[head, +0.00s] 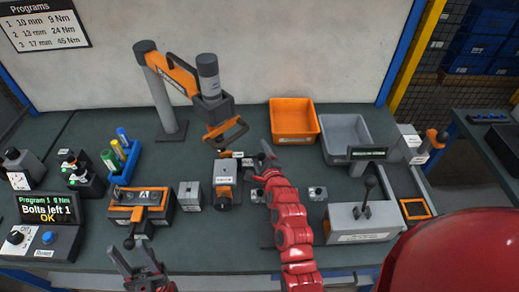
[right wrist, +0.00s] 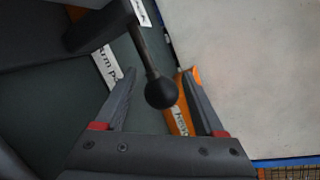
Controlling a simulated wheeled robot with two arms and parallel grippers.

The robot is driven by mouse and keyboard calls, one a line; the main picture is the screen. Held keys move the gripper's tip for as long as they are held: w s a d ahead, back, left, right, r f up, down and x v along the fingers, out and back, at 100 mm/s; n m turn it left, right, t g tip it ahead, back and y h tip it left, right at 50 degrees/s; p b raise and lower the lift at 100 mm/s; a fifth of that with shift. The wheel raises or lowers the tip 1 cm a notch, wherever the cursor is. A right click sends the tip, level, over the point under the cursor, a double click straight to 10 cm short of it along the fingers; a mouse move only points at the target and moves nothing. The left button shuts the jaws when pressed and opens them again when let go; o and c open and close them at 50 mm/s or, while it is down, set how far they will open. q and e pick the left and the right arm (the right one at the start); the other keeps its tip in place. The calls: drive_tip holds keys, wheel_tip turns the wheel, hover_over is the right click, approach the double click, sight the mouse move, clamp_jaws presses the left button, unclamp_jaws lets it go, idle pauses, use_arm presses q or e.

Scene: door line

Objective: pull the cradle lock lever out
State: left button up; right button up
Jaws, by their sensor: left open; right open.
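A lever with a black ball knob (right wrist: 161,93) on a thin metal rod shows in the right wrist view. The knob sits between the two fingers of my right gripper (right wrist: 160,76), with visible space on both sides. That gripper is open. In the head view my right gripper (head: 266,152) is at the middle of the bench, beside a grey and orange block (head: 225,187), and it hides the lever there. I cannot tell for sure which fixture the lever belongs to. My left gripper (head: 138,272) is open and empty at the front edge, below the orange-topped fixture (head: 140,205).
An orange bin (head: 293,118) and a grey bin (head: 347,135) stand behind and right of my right gripper. A jointed tool arm (head: 170,75) overhangs the back left. A grey box with a black lever (head: 365,215) stands right. The bench front centre (head: 215,245) is clear.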

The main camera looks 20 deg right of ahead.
drive_tip(key=shift+w, duration=0.55)
clamp_jaws()
idle(1.1)
